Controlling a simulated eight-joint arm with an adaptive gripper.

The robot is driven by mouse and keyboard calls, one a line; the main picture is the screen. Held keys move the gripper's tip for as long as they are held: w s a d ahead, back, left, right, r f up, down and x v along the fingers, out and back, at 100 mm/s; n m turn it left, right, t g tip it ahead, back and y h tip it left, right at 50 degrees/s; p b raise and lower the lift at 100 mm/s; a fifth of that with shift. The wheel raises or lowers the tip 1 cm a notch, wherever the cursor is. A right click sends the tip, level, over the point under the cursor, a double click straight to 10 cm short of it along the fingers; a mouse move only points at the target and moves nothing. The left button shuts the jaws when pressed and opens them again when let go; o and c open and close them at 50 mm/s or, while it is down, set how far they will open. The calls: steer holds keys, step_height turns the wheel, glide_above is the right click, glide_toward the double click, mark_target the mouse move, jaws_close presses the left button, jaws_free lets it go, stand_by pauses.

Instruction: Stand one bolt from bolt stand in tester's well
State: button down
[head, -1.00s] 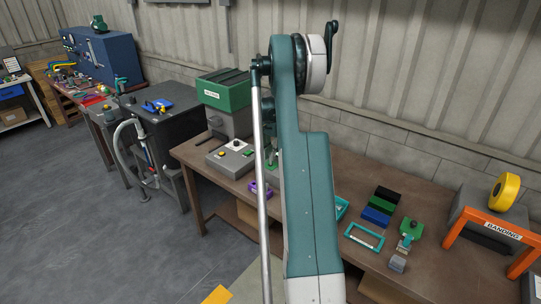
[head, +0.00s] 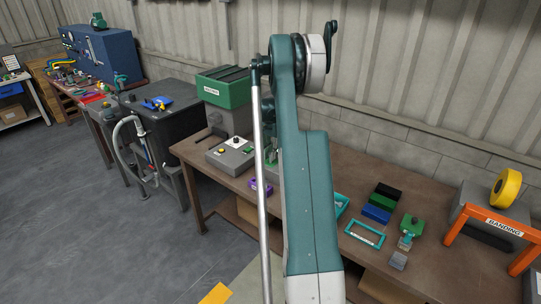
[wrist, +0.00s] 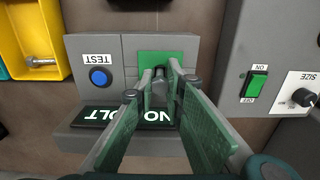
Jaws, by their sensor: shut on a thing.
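In the wrist view the tester (wrist: 120,50) is a grey block with a blue TEST button (wrist: 99,77) and a green plate (wrist: 177,57). A dark display (wrist: 105,115) on it reads NO BOLT, partly covered by my fingers. My gripper (wrist: 163,82) is over the green plate, its fingers shut on a small grey bolt (wrist: 159,88) between the tips. The bolt appears upright at the plate; I cannot tell how deep it is in the well, which is mostly hidden. The bolt stand cannot be made out. In the head view my arm hides the gripper.
A yellow bin (wrist: 18,72) with a bolt lying in it (wrist: 42,61) is at the upper left of the wrist view. A grey unit with a green ON/OFF switch (wrist: 256,84) stands close on the right. In the head view an orange BANDING frame (head: 492,222) stands at the bench's right.

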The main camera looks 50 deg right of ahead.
steer(key=shift+f+b, duration=0.4)
steer(key=shift+f, duration=0.35)
steer(key=c, duration=2.3)
jaws_free()
steer(key=shift+r, duration=0.15)
step_height(320, 180, up, 12)
